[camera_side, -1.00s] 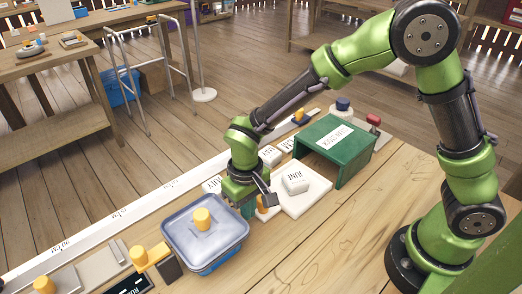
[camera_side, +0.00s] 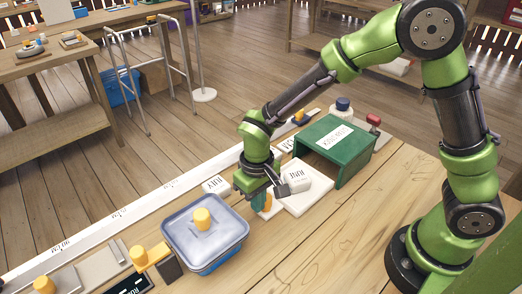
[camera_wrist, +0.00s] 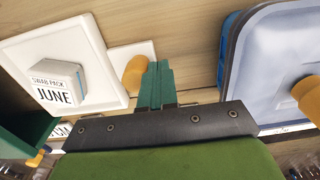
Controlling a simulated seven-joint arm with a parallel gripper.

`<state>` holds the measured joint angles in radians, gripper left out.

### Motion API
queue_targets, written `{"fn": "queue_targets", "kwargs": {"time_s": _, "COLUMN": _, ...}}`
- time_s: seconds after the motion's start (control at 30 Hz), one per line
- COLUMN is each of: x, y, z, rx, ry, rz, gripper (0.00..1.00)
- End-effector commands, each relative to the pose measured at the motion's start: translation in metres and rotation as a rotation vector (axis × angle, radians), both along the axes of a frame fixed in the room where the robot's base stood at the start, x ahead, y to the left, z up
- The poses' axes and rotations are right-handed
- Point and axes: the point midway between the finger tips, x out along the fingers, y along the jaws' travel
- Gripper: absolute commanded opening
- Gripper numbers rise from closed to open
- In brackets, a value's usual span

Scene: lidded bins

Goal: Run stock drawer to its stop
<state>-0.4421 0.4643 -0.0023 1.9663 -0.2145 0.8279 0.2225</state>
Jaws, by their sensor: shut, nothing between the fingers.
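The stock drawer appears as a white tray (camera_side: 310,202) standing out from the open front of the green housing (camera_side: 338,152). A white box marked JUNE (camera_side: 297,178) sits on it. An orange knob (camera_side: 267,203) is at the tray's near end. In the wrist view the tray (camera_wrist: 90,30), box (camera_wrist: 56,84) and knob (camera_wrist: 135,75) lie left of the fingers. My gripper (camera_wrist: 155,85) is shut and empty, its teal fingers beside the knob on the side away from the housing. They look in contact or nearly so. In the side view my gripper (camera_side: 258,202) partly covers the knob.
A blue bin with a grey lid and orange knob (camera_side: 205,240) stands close on the left of my gripper. The wooden bench is clear at front right (camera_side: 330,250).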

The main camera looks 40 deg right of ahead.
Motion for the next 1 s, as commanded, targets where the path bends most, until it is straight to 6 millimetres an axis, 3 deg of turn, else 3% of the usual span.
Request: {"fn": "queue_targets", "kwargs": {"time_s": 1.0, "x": 0.001, "y": -0.032, "z": 0.0, "rx": -0.001, "ry": -0.001, "rz": -0.002, "gripper": 0.0}}
